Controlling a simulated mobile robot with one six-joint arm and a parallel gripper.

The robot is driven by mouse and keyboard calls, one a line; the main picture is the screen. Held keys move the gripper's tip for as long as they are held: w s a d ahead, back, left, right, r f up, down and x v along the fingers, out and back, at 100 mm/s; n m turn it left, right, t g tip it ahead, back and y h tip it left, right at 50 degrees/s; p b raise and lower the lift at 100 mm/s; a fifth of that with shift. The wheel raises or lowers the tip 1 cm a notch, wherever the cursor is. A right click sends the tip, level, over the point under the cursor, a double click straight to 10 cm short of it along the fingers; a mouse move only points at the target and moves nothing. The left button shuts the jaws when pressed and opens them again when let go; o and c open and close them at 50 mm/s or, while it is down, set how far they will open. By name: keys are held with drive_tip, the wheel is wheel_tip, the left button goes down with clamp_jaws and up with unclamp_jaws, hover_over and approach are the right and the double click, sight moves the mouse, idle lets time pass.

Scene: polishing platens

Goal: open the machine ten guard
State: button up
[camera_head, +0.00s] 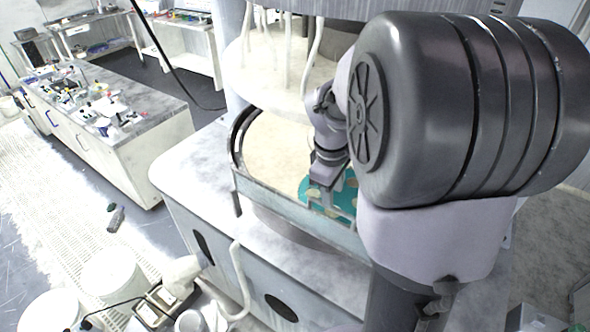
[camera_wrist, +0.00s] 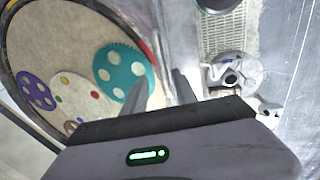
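The machine's guard (camera_head: 285,204) is a low, see-through panel with a grey rail, standing across the front of the round beige platen (camera_head: 275,140). In the wrist view the guard (camera_wrist: 160,40) runs as a pale metallic strip beside the platen (camera_wrist: 75,38). My gripper (camera_head: 330,203) is low at the guard, with a teal disc behind it. In the wrist view my gripper (camera_wrist: 160,90) has its two fingers apart, one on each side of the guard's strip. I cannot tell whether either finger touches it. No machine number is readable.
Teal (camera_wrist: 122,72) and purple (camera_wrist: 36,90) holed carriers lie on the platen. A pale upper head (camera_head: 275,75) with hoses hangs above. White buckets (camera_head: 108,272) stand on the floor at the left front. A cluttered bench (camera_head: 105,135) is further left.

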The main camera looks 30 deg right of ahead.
sight(333, 207)
drive_tip(key=f, duration=0.3)
drive_tip(key=d+f, duration=0.1)
drive_tip(key=f, duration=0.1)
drive_tip(key=shift+w+f, duration=0.2)
drive_tip(key=shift+f, duration=0.1)
clamp_jaws()
idle(1.1)
